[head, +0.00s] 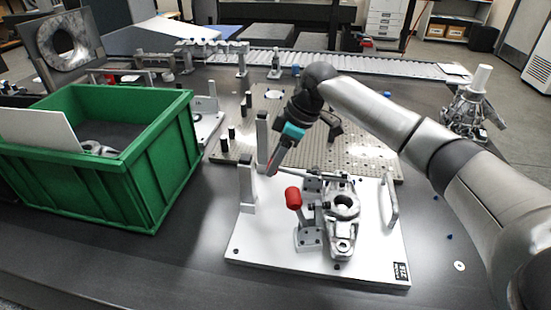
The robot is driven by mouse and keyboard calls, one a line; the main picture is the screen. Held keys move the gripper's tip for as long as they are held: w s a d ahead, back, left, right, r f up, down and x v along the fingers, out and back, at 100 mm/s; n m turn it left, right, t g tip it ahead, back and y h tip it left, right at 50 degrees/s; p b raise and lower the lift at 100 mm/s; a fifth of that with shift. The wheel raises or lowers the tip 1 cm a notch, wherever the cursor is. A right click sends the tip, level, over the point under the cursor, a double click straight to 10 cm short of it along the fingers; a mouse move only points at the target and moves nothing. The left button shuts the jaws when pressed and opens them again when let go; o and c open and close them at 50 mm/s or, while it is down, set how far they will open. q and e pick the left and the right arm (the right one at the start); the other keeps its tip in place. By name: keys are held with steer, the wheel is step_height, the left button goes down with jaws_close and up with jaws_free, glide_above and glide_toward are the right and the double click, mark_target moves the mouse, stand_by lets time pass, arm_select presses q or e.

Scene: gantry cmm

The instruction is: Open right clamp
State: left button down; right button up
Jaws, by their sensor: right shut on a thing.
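A white fixture plate (270,247) lies on the dark table and carries a grey metal casting (343,215) with a round bore. A toggle clamp with an upright red handle (293,198) stands at the casting's near left side. Behind it, a second clamp's grey lever (303,173) reaches left from the casting's far end. My right gripper (270,168) comes down from above and is shut at the left end of this lever, between two grey posts. Its fingers hide what they grip; it appears to be the clamp's handle. My left gripper is not in view.
A green crate (150,172) with a white sheet and parts stands at left. A perforated plate (360,150) lies behind the fixture. The fixture has posts (247,184) at left and a handle (390,200) at right.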

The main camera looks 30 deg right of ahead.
jaws_close()
